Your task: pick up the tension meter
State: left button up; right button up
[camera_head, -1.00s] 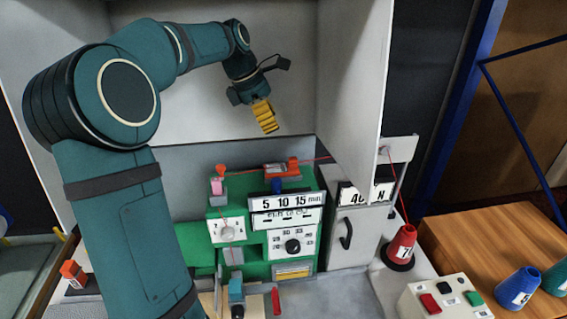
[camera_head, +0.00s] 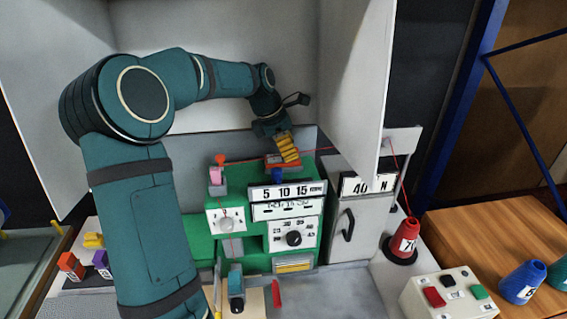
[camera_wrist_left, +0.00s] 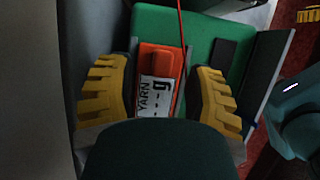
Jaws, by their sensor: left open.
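The tension meter is an orange-red device lying on top of the green machine (camera_head: 237,181). In the left wrist view the tension meter (camera_wrist_left: 162,65) has a white label reading "YARN" and "g". My left gripper (camera_head: 287,150) is just above it in the head view and partly hides it. In the left wrist view my left gripper (camera_wrist_left: 167,95) is open, with a yellow ridged finger on each side of the meter and gaps between. Whether the fingers touch it I cannot tell. My right gripper is not seen in the head view.
A red yarn line runs beside the meter and on to the red cone (camera_head: 404,241). A pink and orange piece (camera_head: 217,172) stands left on the machine. A grey cabinet (camera_head: 355,230) and white upright panel (camera_head: 352,80) are close on the right. A button box (camera_head: 448,292) stands at front right.

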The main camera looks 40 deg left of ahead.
pick_arm(q)
jog(key=shift+w+d+f, duration=0.15)
jog(key=shift+f, duration=0.3)
grip_shut()
jog(key=shift+r, duration=0.1)
